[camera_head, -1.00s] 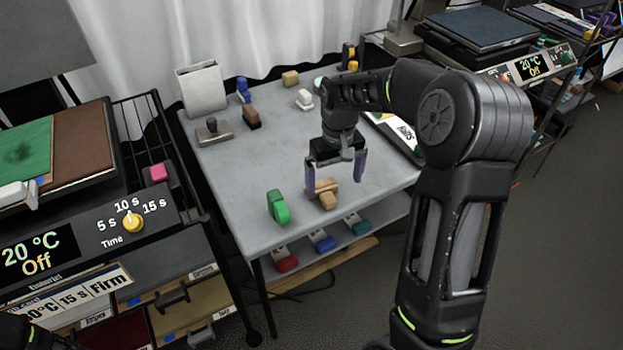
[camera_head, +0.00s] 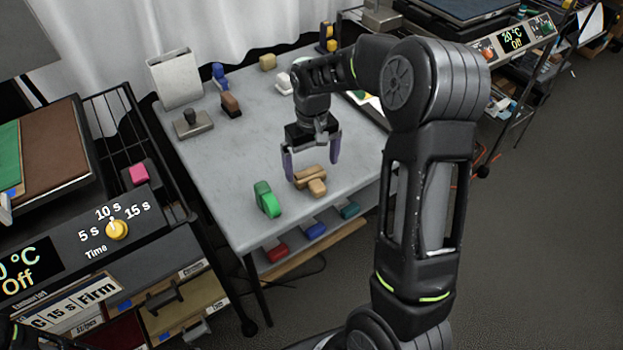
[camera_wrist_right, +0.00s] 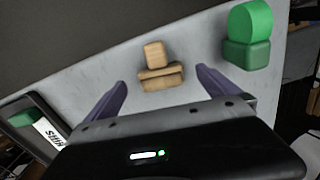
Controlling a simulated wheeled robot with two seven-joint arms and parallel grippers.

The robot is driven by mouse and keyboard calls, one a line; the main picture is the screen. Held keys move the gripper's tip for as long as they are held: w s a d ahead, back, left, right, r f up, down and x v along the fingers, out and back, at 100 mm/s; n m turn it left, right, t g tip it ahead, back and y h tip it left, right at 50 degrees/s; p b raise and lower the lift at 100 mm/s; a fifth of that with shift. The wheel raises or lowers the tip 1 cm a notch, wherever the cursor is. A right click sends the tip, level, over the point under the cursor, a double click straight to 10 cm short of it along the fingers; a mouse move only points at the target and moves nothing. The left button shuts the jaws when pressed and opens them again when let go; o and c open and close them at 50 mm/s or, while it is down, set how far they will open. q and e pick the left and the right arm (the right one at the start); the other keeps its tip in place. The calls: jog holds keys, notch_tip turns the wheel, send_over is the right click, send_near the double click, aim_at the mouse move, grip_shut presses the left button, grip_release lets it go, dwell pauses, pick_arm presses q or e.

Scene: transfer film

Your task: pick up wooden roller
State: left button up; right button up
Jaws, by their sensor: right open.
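The wooden roller (camera_head: 311,178) is a light brown piece with a smaller block-like part, lying near the front edge of the grey table (camera_head: 215,180). My right gripper (camera_head: 312,164) is open and points down just above and behind the roller. In the right wrist view the roller (camera_wrist_right: 158,72) shows ahead of the gap between the two purple fingers (camera_wrist_right: 163,92), with nothing held. Exact height above the table is hard to tell. My left gripper is not in view.
A green roller (camera_head: 267,199) stands left of the wooden one, close to the fingers' side. A metal-based stamp (camera_head: 193,123), brown (camera_head: 230,104) and blue (camera_head: 219,74) items stand at the back. Red, blue and teal rollers lie on a lower shelf. The table's middle is clear.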

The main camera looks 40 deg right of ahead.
aim_at(313, 178)
jog(key=shift+s+f+p, duration=0.15)
jog(key=shift+f+p, duration=0.2)
jog(key=shift+f, duration=2.25)
jog(key=c, duration=1.7)
notch_tip(313, 178, up, 10)
jog(key=shift+r, duration=0.1)
jog(key=shift+s, duration=0.1)
